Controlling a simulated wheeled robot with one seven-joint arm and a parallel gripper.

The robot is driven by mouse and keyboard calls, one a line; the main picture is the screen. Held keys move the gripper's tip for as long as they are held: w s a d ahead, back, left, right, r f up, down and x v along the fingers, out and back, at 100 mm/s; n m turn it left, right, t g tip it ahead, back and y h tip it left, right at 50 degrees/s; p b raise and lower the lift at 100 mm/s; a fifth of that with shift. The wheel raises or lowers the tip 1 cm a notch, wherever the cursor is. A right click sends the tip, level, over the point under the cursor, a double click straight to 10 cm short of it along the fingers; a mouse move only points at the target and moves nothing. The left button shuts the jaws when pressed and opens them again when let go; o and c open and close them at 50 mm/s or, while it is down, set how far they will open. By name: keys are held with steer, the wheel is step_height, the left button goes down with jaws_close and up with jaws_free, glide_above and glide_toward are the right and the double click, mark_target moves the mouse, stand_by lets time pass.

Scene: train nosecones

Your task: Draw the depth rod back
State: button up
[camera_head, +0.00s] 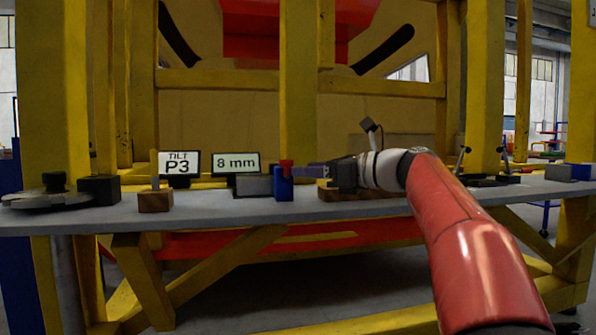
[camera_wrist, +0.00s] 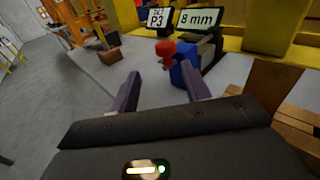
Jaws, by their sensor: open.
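A red knob (camera_wrist: 166,48), which looks like the end of the depth rod, shows in the wrist view beside a blue block (camera_wrist: 186,74). In the head view the red part (camera_head: 286,163) tops the blue block (camera_head: 284,187) on the grey shelf. My gripper (camera_wrist: 160,69) is open, its two purple fingers apart and nothing between them. The knob lies just beyond the fingertips, and the blue block is close to the right finger. In the head view my gripper (camera_head: 300,171) reaches in from the right, just right of the blue block. The rod's shaft is mostly hidden.
Two displays stand behind, reading "TILT P3" (camera_head: 179,163) and "8 mm" (camera_head: 236,162). A wooden block (camera_head: 155,201) and a dark disc fixture (camera_head: 50,197) sit to the left. A wooden piece (camera_wrist: 264,84) lies right of my gripper. Yellow posts (camera_head: 297,80) rise behind the shelf.

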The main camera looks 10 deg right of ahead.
mark_target(292, 162)
steer(key=shift+w+d+r+m, duration=0.3)
steer(key=shift+d+r, duration=0.15)
steer(key=shift+d, duration=0.1)
steer(key=shift+w+a+r, duration=0.1)
steer(key=shift+w+a, duration=0.05)
steer(key=x, duration=0.7)
steer(key=shift+a+r, duration=0.1)
steer(key=shift+r, duration=0.05)
steer(key=shift+c, duration=0.4)
jaws_close()
